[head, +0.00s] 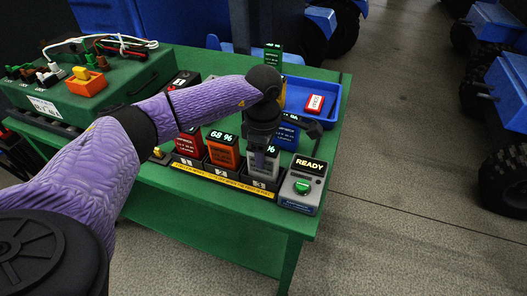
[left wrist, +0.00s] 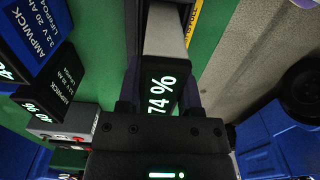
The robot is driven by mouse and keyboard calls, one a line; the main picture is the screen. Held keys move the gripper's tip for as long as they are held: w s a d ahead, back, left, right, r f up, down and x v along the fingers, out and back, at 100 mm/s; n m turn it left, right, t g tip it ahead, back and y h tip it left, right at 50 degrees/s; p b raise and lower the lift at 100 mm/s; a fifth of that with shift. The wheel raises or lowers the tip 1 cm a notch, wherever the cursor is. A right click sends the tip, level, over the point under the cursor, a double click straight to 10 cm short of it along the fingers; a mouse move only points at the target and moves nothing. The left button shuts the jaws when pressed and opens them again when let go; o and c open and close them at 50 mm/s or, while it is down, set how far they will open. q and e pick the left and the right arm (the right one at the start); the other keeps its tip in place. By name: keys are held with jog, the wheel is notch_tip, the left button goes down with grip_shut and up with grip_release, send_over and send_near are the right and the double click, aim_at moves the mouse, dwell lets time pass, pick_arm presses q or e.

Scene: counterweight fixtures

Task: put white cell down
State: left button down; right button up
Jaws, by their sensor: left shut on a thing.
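The white cell (head: 263,166) is a pale block with a dark top, and its display reads 74 % in the left wrist view (left wrist: 165,85). It stands upright at bay 3 of the dark dock (head: 215,179), beside the orange cell (head: 223,152). My left gripper (head: 260,148) points down from above and is shut on the white cell. The gripper hides much of the cell's upper part, and I cannot tell whether its base rests on the bay floor. My right gripper is not in view.
A red cell (head: 188,144) stands left of the orange one. A grey box (head: 302,187) reading READY, with a green button, adjoins bay 3 on the right. A blue cell (head: 285,136) stands close behind. A blue tray (head: 332,110) holds a red-and-white item. The green case (head: 125,85) is far left.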

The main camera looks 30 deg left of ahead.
pick_arm(q)
jog(key=shift+c, duration=1.3)
grip_release()
jog(key=shift+r, duration=0.25)
notch_tip(320, 180, up, 11)
jog(key=p, duration=0.3)
jog(key=shift+r, duration=0.4)
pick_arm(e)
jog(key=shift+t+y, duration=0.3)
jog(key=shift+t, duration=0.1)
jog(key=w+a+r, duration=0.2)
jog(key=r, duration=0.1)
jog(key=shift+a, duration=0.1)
